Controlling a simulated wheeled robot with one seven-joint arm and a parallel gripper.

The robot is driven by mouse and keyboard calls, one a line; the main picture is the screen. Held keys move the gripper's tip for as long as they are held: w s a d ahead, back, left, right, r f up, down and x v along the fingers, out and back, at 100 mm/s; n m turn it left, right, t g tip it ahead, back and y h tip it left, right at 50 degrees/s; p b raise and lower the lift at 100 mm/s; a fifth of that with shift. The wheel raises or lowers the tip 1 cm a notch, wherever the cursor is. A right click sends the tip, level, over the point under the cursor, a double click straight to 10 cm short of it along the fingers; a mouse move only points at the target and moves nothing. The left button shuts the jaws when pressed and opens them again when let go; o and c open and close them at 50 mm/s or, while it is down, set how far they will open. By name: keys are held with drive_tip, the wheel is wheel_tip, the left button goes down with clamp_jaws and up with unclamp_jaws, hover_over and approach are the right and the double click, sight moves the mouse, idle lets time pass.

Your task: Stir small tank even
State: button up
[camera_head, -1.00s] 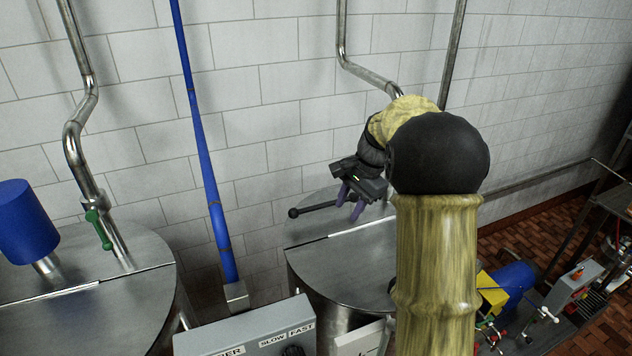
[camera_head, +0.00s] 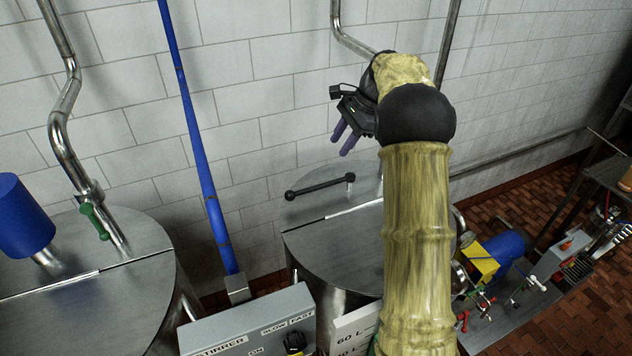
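The small tank (camera_head: 322,249) is a round steel vessel in the middle, with a split flat lid. A black crank handle (camera_head: 320,185) with a round knob at its left end lies across the back part of the lid. My gripper (camera_head: 344,142) is above the lid, up and to the right of the handle's middle, apart from it. Its two purple fingers are spread with nothing visible between them. My arm hides the right part of the tank.
A grey control box (camera_head: 255,325) labelled STIRRER, SLOW and FAST stands in front. A larger steel tank (camera_head: 130,290) with a blue motor (camera_head: 22,215) is at left. A blue pipe (camera_head: 205,170) rises between the tanks. A yellow-and-blue pump (camera_head: 500,250) stands at right.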

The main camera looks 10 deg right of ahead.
sight(313, 187)
drive_tip(key=p+x, duration=0.5)
drive_tip(key=x, duration=1.1)
drive_tip(key=shift+w+p, duration=0.1)
drive_tip(key=shift+p, duration=0.3)
drive_tip(key=shift+r, duration=0.1)
clamp_jaws()
